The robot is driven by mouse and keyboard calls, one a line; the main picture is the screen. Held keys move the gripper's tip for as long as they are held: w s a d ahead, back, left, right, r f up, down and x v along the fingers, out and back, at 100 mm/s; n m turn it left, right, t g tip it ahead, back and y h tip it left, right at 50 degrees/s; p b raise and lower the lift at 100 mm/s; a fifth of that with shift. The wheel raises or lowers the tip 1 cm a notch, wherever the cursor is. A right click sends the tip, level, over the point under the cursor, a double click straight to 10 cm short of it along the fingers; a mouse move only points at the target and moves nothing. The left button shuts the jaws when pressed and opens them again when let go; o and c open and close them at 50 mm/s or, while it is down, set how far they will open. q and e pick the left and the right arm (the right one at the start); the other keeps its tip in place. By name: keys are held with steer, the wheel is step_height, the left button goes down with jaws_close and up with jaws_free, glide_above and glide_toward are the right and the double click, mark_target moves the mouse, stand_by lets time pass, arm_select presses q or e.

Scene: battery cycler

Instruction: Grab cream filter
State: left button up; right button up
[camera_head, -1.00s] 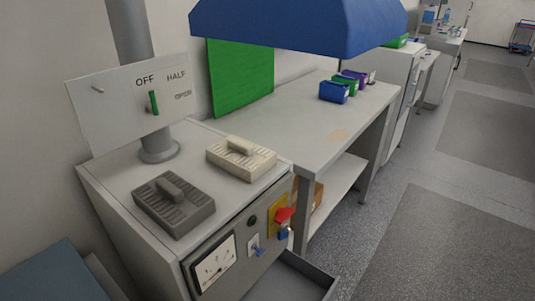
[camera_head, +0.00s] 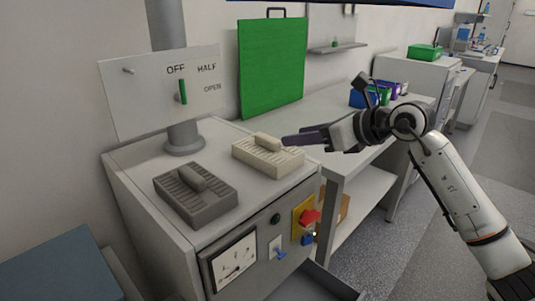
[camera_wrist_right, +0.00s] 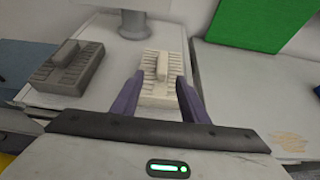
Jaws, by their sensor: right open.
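The cream filter (camera_head: 268,156) is a slatted block with a raised handle on top. It lies on the grey cabinet top (camera_head: 230,138), near the right edge. In the right wrist view the cream filter (camera_wrist_right: 161,66) appears ahead, between the two fingers. My right gripper (camera_head: 290,141) comes in from the right, with its purple fingertips close to the right side of the filter's handle. The right wrist view shows the gripper (camera_wrist_right: 157,98) open, with nothing held. Whether the fingertips touch the filter I cannot tell. My left gripper is not in view.
A dark grey filter (camera_head: 195,193) of the same form lies to the left on the cabinet. A post with a switch panel (camera_head: 160,90) stands behind. A workbench (camera_head: 345,157) is at the right, with small bins and a green board (camera_head: 271,66) behind it.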

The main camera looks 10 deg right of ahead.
mark_target(273, 140)
steer(key=x, duration=0.4)
steer(key=shift+d+f+b, duration=0.1)
steer(key=shift+d+b, duration=0.05)
steer(key=shift+b, duration=0.15)
steer(key=b+x, duration=0.1)
steer(key=x, duration=0.4)
steer(key=shift+w, duration=0.35)
steer(key=shift+w+f+b, duration=0.15)
steer(key=shift+b, duration=0.15)
jaws_close()
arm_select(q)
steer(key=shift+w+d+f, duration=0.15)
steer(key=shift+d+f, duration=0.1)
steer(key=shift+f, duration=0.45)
